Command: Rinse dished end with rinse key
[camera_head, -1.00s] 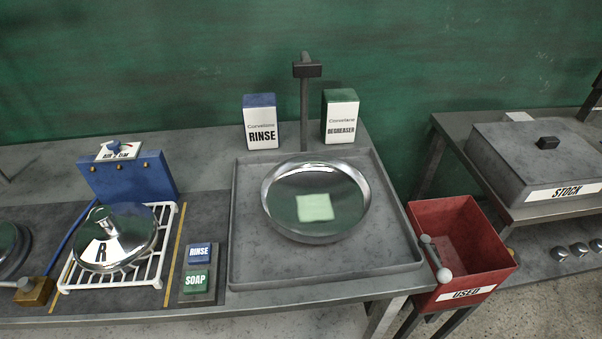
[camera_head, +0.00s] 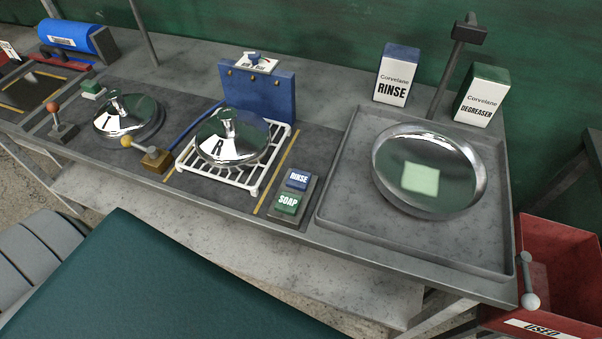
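The blue RINSE key (camera_head: 298,180) sits on a small grey pad on the bench, just above the green SOAP key (camera_head: 288,204). The shiny metal dished end (camera_head: 387,152) lies hollow side up in the grey tray (camera_head: 345,215). A pale green square (camera_head: 420,179) shows inside it; I cannot tell whether it is a patch on the surface or a reflection. A dark spout (camera_head: 457,60) stands behind it. Neither of my grippers is in view, and nothing touches the keys.
A domed lid marked R (camera_head: 230,145) rests on a white rack (camera_head: 250,180) before a blue box (camera_head: 275,95). Another dome (camera_head: 125,118) stands further left. RINSE (camera_head: 395,75) and DEGREASER (camera_head: 480,95) boxes stand behind the tray. A red USED bin (camera_head: 570,270) is at right.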

